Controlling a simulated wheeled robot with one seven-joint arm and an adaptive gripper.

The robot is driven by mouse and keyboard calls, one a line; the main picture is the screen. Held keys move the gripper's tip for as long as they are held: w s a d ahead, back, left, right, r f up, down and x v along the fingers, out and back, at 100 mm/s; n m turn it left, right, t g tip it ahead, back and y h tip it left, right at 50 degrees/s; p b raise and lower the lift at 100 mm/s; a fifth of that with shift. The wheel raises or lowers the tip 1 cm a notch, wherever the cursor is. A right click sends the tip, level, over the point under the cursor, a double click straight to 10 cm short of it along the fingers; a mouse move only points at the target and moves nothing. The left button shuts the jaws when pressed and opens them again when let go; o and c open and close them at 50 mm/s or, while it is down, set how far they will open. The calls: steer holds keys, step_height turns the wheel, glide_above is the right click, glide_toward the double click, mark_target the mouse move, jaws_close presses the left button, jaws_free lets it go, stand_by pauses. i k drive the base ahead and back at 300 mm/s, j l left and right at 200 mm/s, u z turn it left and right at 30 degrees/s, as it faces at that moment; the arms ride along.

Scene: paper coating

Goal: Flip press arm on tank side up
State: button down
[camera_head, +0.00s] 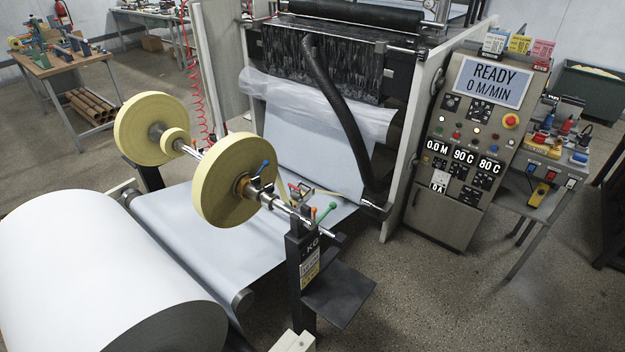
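A steel shaft (287,206) carries two large yellow rolls, a near one (222,178) and a far one (138,118). Small levers sit around the shaft's right end: one with a blue tip (264,165), one with a green tip (328,209) and an orange-tipped piece (313,212). I cannot tell which part is the press arm or whether it is up or down. A dark, streaked tank-like section (290,50) stands behind, with a black hose (338,105) running down its front. My gripper is not in view.
A large white paper roll (90,265) fills the lower left, its web running into the machine. A black post (300,275) with a dark shelf (339,297) stands at the front. A control panel (470,125) reads READY, 0 M/MIN. Open floor lies at the lower right.

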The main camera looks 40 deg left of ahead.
mark_target(298, 197)
steer(key=i+j+u, duration=0.25)
steer(key=i+u, duration=0.2)
steer(key=i, duration=0.3)
steer(key=i+u, duration=0.4)
steer(key=i, duration=0.35)
steer(key=i+j, duration=0.15)
steer(key=j+u, duration=0.05)
